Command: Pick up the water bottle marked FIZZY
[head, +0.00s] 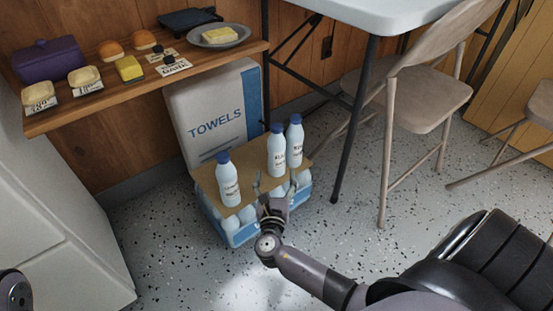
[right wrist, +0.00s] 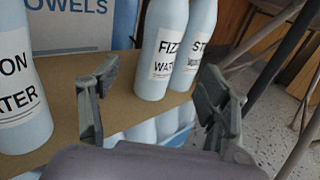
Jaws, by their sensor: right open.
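The water bottle marked FIZZY (head: 276,157) is pale blue with a blue cap. It stands upright on a cardboard sheet (head: 208,187) over a pack of bottles. My right gripper (head: 270,188) is open and empty in front of the bottle. In the right wrist view its fingers (right wrist: 158,80) are spread, with the FIZZY bottle beyond and between them. My left gripper is out of view.
A bottle marked "ST..." (head: 295,138) stands close behind right of FIZZY. Another, reading "...ON WATER" (head: 228,182), stands to the left. A TOWELS pack (head: 212,110) is behind. A shelf (head: 110,100) of food, a table (head: 385,12) and a folding chair (head: 410,105) are nearby.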

